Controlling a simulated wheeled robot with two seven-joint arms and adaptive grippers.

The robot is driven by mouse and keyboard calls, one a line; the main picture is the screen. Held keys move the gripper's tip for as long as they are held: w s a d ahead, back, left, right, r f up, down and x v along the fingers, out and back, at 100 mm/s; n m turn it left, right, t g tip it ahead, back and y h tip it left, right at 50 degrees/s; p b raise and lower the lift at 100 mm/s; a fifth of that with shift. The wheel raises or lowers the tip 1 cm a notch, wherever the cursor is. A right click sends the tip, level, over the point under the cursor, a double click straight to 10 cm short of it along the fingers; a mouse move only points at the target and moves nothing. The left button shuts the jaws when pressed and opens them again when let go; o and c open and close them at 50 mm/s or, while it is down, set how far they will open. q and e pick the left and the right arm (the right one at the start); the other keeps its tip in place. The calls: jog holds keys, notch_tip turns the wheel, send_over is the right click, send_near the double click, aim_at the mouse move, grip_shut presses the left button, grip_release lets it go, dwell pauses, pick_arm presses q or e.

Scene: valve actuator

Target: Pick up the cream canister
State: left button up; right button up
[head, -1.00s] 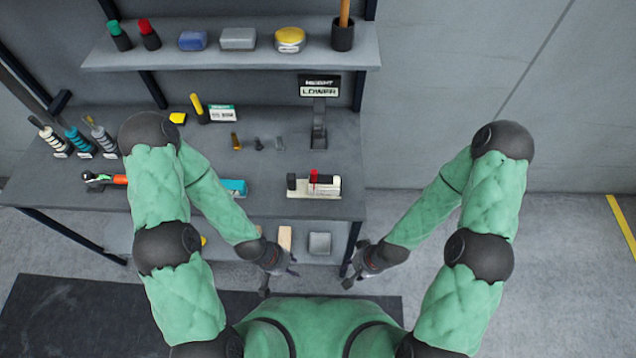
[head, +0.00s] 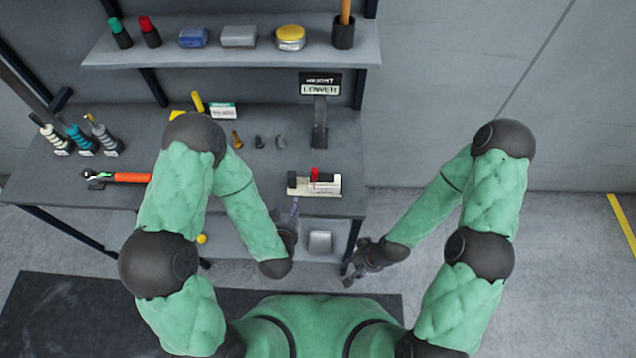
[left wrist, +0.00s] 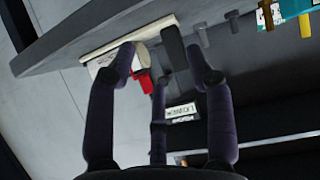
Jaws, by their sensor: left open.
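The cream canister (head: 327,182) lies on its side near the front right edge of the workbench, with a red part (head: 314,173) on it and a pale strip along its front. In the left wrist view the canister (left wrist: 142,58) is partly hidden behind a finger; its red part (left wrist: 144,82) also shows. My left gripper (head: 291,211) is at the bench's front edge, just short of the canister. Its fingers (left wrist: 164,72) are open and empty, pointing toward it. My right gripper (head: 357,265) hangs in front of the bench's right end; its finger opening is unclear.
A sign reading LOWER (head: 320,88) stands behind the canister. Several small parts (head: 259,141) stand left of the sign. An orange-handled tool (head: 131,177) lies at left. A shelf (head: 270,57) runs above the bench. A grey block (head: 319,241) sits on the lower shelf.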

aim_at(294, 182)
pick_arm(q)
jog(key=w, duration=0.3)
jog(key=w+f+t, duration=0.1)
jog(key=w, duration=0.3)
jog(key=w+t, duration=0.1)
jog(key=w, duration=0.3)
jog(key=shift+w+d+f+y, duration=0.1)
jog(key=shift+w+f+y, duration=0.15)
jog(key=shift+f+y, duration=0.05)
grip_shut()
